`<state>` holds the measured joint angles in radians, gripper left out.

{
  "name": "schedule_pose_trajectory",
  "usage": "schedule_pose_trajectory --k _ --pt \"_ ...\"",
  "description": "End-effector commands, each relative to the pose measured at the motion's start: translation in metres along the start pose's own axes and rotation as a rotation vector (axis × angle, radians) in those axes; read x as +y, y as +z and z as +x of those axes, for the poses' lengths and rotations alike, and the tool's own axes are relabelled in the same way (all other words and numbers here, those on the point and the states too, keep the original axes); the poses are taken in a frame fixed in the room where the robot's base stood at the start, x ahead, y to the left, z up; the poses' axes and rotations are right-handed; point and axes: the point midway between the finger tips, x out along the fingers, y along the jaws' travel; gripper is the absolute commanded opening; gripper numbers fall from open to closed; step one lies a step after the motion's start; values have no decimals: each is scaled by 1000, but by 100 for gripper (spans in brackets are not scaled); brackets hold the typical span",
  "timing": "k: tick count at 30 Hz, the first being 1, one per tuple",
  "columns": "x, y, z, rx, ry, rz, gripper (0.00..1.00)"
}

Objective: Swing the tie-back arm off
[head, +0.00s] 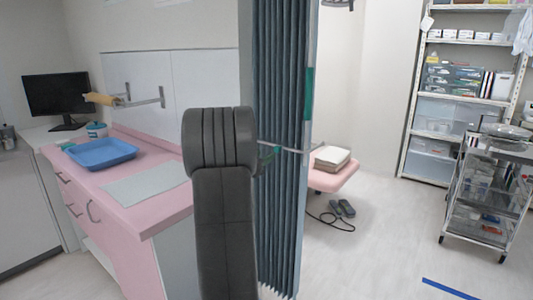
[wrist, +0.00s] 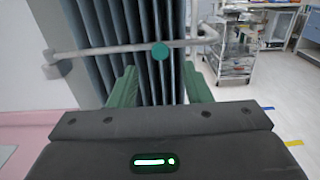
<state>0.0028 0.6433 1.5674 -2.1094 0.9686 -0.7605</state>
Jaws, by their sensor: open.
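The tie-back arm (wrist: 110,50) is a pale metal bar crossing in front of the gathered blue-grey curtain (wrist: 112,25) in the wrist view. Its left end meets a wall bracket (wrist: 52,68); its right end bends upward. A round green knob (wrist: 160,51) sits on the bar. My gripper (wrist: 159,72) is open and empty, its two green fingers either side of the knob's line and seemingly short of it.
A pink counter (head: 160,205) with a blue tray (head: 100,153) stands on the left. A pink couch (head: 333,176) is behind the curtain. A metal trolley (head: 488,190) and shelving (head: 440,100) stand on the right. Floor between curtain and trolley is mostly clear.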

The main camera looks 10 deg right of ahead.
Motion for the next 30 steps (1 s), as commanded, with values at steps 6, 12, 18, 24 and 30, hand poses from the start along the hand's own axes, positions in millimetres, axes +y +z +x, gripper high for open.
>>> schedule_pose_trajectory --k 6,12,18,24,30 --pt "0 0 26 0 -1 1 44" --pt "0 0 30 1 0 0 44" --pt "0 0 30 1 0 0 38" --pt "0 0 30 1 0 1 0" --pt "0 0 30 1 0 1 0"
